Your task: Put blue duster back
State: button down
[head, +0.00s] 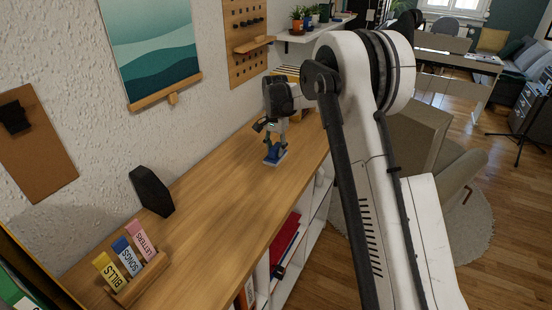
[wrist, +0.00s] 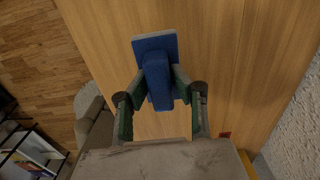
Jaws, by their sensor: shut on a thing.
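The blue duster (wrist: 156,75) has a blue handle and a flat blue pad with a pale edge. In the wrist view my gripper (wrist: 158,88) is shut on its handle, one finger on each side, and the pad points away from my palm. In the head view the duster (head: 275,155) is below my gripper (head: 275,141), over the far part of the wooden top (head: 225,200). I cannot tell whether its pad touches the wood or hangs just above it.
A black speaker-like box (head: 152,191) stands against the wall. A wooden rack (head: 137,281) with labelled yellow, blue and pink blocks is at the near end. A pegboard (head: 245,40) hangs above. The wooden top between the speaker and the duster is clear.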

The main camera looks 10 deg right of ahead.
aim_at(276, 158)
jog(key=shift+w+d+f, duration=0.15)
jog(key=shift+f, duration=2)
jog(key=shift+f, duration=0.2)
jog(key=c, duration=1.5)
grip_release()
jog(key=shift+r, duration=0.15)
